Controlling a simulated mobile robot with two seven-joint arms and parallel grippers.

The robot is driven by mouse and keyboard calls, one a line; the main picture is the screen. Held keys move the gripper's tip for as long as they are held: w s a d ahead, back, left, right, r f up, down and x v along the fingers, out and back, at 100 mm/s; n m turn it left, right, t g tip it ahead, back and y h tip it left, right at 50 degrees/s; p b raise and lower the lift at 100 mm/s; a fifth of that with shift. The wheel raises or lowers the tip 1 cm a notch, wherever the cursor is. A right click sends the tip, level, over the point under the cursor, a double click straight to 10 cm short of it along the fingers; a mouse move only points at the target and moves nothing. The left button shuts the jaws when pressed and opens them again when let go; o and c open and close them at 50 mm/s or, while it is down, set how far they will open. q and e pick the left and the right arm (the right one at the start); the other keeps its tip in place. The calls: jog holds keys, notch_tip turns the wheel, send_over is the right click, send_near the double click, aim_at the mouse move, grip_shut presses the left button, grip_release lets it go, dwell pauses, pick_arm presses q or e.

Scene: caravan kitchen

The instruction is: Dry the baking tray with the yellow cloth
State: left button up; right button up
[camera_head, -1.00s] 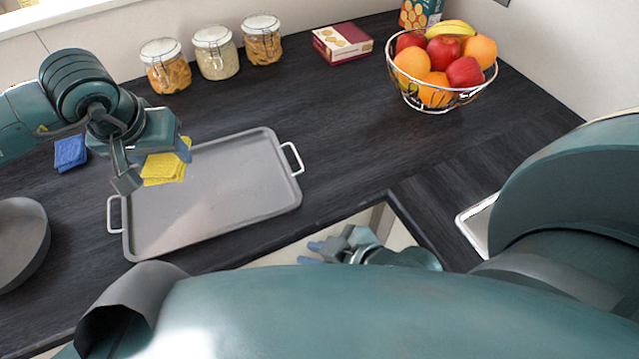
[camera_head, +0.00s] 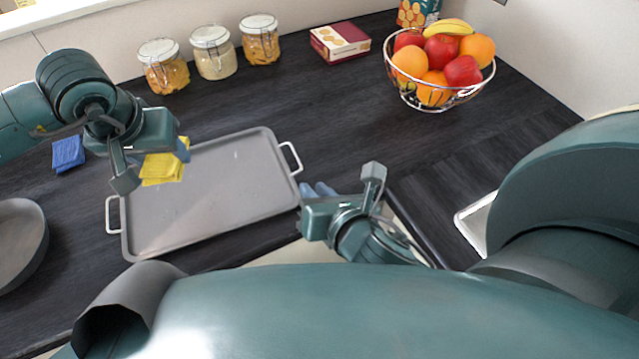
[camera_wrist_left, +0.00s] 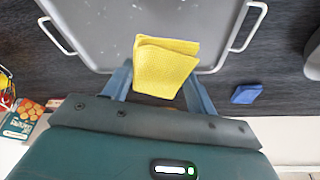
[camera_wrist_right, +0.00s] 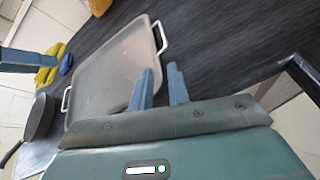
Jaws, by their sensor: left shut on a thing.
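The grey baking tray (camera_head: 225,190) lies on the dark counter, a white handle at each short end. A few small pale specks show on it. My left gripper (camera_head: 136,172) is shut on the folded yellow cloth (camera_head: 162,169), over the tray's back left edge; the left wrist view shows the cloth (camera_wrist_left: 165,68) between the fingers. Whether it touches the tray is unclear. My right gripper (camera_head: 345,190) is empty at the counter's front edge, close to the tray's right handle (camera_head: 292,158). The right wrist view shows its fingers (camera_wrist_right: 160,80) slightly apart, beside the tray's end.
A blue cloth (camera_head: 68,153) lies left of the tray, and a dark round pan (camera_head: 20,240) stands at the left. Jars (camera_head: 213,55), a red box (camera_head: 340,42) and a fruit basket (camera_head: 440,95) stand along the back. The counter between tray and basket is clear.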

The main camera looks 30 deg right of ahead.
aim_at(296, 156)
jog(key=n, duration=0.2)
jog(key=shift+w+d+r+n+t+h, duration=0.2)
jog(key=shift+d+r+n+t+h, duration=0.1)
jog(key=shift+n+h, duration=0.1)
jog(key=shift+w, duration=0.1)
jog(key=shift+w+d+n, duration=0.1)
jog(key=shift+w+n, duration=0.15)
jog(key=shift+n, duration=0.05)
jog(key=x, duration=1.1)
jog(key=shift+w+f, duration=0.1)
jog(key=shift+w, duration=0.1)
grip_shut()
pick_arm(q)
jog(key=shift+d, duration=0.1)
